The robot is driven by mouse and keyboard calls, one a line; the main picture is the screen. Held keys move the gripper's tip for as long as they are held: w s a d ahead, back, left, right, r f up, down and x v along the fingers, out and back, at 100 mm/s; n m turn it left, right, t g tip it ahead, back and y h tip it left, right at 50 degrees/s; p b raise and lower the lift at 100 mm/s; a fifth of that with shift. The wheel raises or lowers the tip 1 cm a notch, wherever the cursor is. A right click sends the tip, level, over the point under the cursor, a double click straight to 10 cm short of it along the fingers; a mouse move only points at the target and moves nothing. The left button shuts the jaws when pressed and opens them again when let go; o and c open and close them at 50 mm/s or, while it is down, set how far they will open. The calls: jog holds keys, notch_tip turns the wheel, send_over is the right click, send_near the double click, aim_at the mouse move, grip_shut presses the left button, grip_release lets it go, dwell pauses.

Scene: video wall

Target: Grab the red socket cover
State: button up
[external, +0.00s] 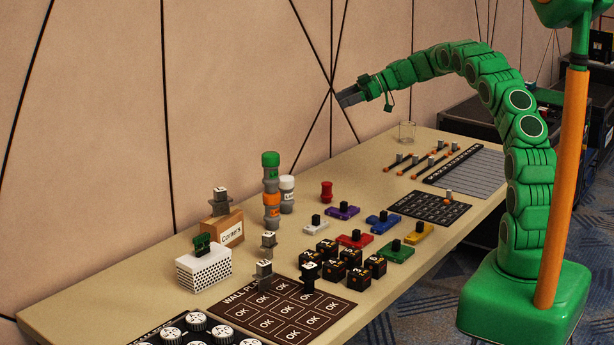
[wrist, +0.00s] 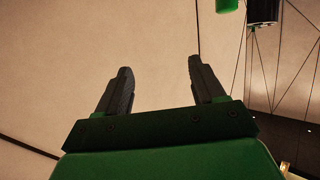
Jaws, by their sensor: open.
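A flat red plate with a black knob (external: 345,239), which looks like the red socket cover, lies on the table (external: 140,290) in the external view. It is among similar purple, white, blue, green and yellow plates, just behind the black numbered cubes. My gripper (external: 342,99) is raised high above the back of the table near the wall, well away from the red plate, and points left. In the wrist view my gripper (wrist: 160,68) has its two fingers apart with nothing between them. The red plate is not in the wrist view.
A small red cylinder (external: 326,191) stands behind the plates. Black cubes (external: 351,257) crowd the plates' front.

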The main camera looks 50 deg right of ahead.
jog(key=s+d, duration=0.1)
jog(key=d, duration=0.1)
send_near(331, 184)
jog(key=w, duration=0.2)
jog(key=shift+w+a+f, duration=0.25)
jog(key=shift+a+f, duration=0.05)
jog(key=shift+f, duration=0.1)
jog(key=shift+s+a+f+x, duration=0.1)
jog(key=shift+s+f+x, duration=0.05)
jog(key=shift+x, duration=1.15)
jog(key=shift+s+a+f+x, duration=0.1)
jog(key=shift+s+f+x, duration=0.1)
jog(key=shift+x, duration=1.15)
jog(key=shift+s+f+x, duration=0.15)
jog(key=shift+x, duration=1.15)
jog(key=c, duration=1.1)
